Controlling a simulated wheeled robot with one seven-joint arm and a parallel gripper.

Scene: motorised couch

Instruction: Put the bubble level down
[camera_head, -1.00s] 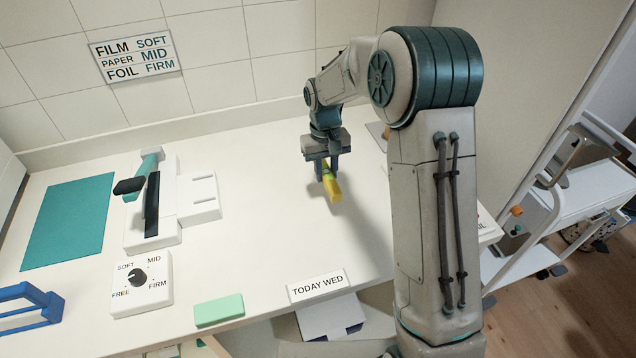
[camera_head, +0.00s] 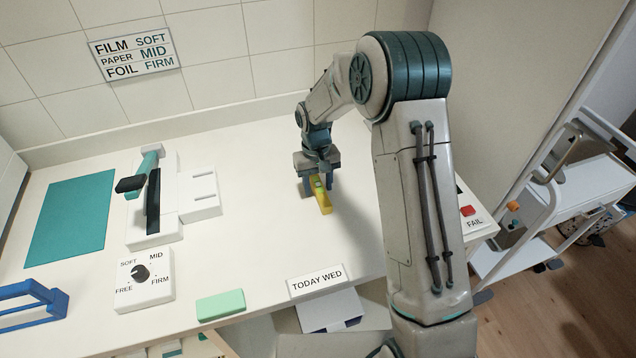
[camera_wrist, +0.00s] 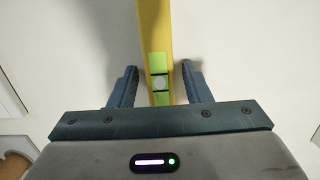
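The bubble level is a yellow bar (camera_head: 325,204) with a green vial section, and it appears to lie flat on the white counter (camera_head: 262,200). It also runs up the middle of the wrist view (camera_wrist: 155,30), its green vial window between my fingers. My gripper (camera_head: 316,187) is low over the counter, around the level. In the wrist view, my gripper's fingers (camera_wrist: 160,72) stand on both sides of the level with a visible gap on each side, so it is open. The level's near end is hidden under my gripper body.
A lever device (camera_head: 152,205) and a dial box (camera_head: 144,280) stand to the left, beside a teal mat (camera_head: 70,222). A green block (camera_head: 220,305) and a TODAY WED sign (camera_head: 317,282) are at the front edge. The counter around the level is clear.

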